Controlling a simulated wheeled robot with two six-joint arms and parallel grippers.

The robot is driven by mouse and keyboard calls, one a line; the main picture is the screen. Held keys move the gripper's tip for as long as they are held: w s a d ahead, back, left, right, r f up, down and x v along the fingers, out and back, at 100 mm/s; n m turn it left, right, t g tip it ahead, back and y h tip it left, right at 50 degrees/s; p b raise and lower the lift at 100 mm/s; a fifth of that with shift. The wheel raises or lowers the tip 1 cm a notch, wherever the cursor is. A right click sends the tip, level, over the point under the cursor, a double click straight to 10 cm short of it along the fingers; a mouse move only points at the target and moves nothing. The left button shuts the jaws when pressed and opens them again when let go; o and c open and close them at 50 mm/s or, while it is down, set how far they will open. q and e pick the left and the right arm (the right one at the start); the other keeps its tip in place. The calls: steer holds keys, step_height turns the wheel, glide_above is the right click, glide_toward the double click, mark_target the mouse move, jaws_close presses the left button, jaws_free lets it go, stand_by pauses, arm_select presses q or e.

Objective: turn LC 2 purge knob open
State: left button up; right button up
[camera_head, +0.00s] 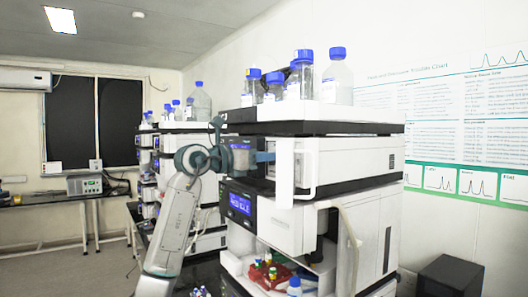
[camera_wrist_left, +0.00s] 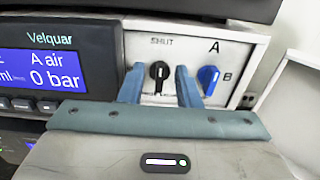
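In the left wrist view a black knob (camera_wrist_left: 158,74) sits on a pale panel under a label that reads SHUT. Its light pointer mark is roughly upright, toward that label. My left gripper (camera_wrist_left: 159,80) is open, with one blue finger on each side of the black knob; I cannot tell whether either finger touches it. In the head view my left gripper (camera_head: 265,157) is at the front of the near instrument stack (camera_head: 345,160), and the knob is hidden there. My right gripper is not in view.
A blue knob (camera_wrist_left: 208,78) with A and B marks is close to the right finger. A lit pump display (camera_wrist_left: 55,72) reading 0 bar is to the left. Bottles (camera_head: 337,80) stand on top of the stack. A white vertical handle (camera_head: 309,175) juts out beside the gripper.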

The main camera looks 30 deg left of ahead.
arm_select(q)
steer(key=shift+c, duration=0.2)
steer(key=shift+w, duration=0.1)
jaws_close()
steer(key=shift+w+a+f+n+p, duration=0.1)
steer(key=shift+n+p, duration=0.1)
steer(key=shift+n, duration=2.35)
steer(key=shift+s+a+f+n+p, duration=0.1)
steer(key=shift+a+n+p, duration=0.1)
steer(key=shift+n, duration=2.4)
steer(key=shift+w+a+f+n+p, duration=0.1)
steer(key=shift+n+p, duration=0.1)
steer(key=shift+n, duration=2.65)
